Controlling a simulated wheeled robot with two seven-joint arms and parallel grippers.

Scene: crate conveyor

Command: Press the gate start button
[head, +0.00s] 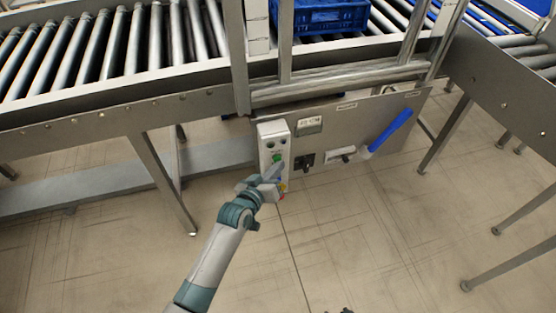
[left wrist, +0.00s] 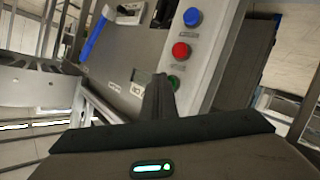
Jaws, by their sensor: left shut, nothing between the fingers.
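A pale control box (head: 267,132) is fixed to the panel under the conveyor. Its green button (head: 277,157) shows just above my left gripper (head: 277,171) in the head view. In the left wrist view, a blue button (left wrist: 193,18), a red button (left wrist: 181,50) and a partly hidden green button (left wrist: 174,82) sit in a row. My left gripper's closed fingers (left wrist: 159,85) are empty, with their tips beside the green button. I cannot tell whether they touch it. The labels are too small to read. Only a dark bit at the head view's bottom edge may be my right gripper.
The metal panel (head: 325,170) also carries a blue handle (head: 391,130) and a dark switch (head: 304,161). A roller conveyor (head: 120,45) runs above, with a blue crate (head: 322,16) on it. Metal legs stand left and right. The floor in front is clear.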

